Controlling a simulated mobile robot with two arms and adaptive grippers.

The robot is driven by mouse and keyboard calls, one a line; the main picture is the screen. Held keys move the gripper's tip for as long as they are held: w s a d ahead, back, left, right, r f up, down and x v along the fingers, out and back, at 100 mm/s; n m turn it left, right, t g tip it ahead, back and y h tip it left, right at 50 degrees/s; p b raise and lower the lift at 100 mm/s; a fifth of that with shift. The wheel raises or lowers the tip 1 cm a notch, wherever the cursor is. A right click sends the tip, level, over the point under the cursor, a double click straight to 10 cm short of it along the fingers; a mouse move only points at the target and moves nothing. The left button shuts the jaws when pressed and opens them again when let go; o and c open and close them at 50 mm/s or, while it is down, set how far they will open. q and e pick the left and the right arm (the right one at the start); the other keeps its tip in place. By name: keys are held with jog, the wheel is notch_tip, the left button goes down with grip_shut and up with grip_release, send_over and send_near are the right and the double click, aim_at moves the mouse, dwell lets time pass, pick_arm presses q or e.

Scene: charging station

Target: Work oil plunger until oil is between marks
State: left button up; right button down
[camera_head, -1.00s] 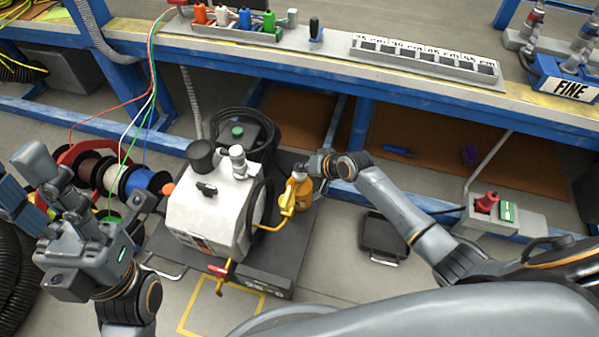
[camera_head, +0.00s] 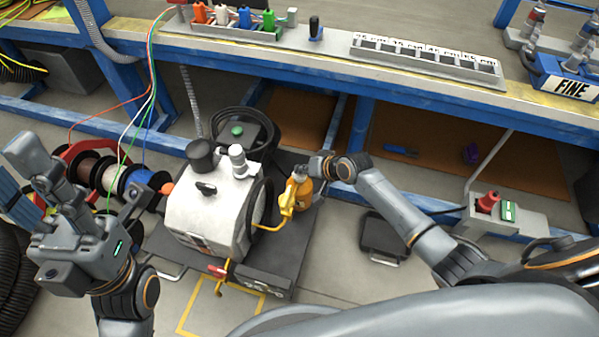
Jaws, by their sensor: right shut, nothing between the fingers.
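A white vacuum-pump-like machine (camera_head: 208,212) stands on a dark wheeled base (camera_head: 270,275) on the floor. An orange oil bottle (camera_head: 304,190) with a yellow spout piece (camera_head: 286,200) stands at its right side. A bent yellow tube (camera_head: 266,228) runs from the bottle to the machine. My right gripper (camera_head: 304,170) is shut right at the bottle's top, where the plunger sits, with nothing seen between its fingers. Whether it touches the plunger is too small to tell. The oil level and marks are not readable. My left gripper (camera_head: 88,200) is raised at the left, away from the machine, its fingers spread.
A blue-framed workbench (camera_head: 420,85) runs across the back. Wire spools (camera_head: 130,182) stand behind my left gripper. A black case (camera_head: 383,237) lies right of the machine, and a box with a red knob (camera_head: 487,203) stands farther right.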

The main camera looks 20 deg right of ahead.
jog(key=shift+f, duration=0.35)
jog(key=shift+s, duration=0.1)
dwell(0.3)
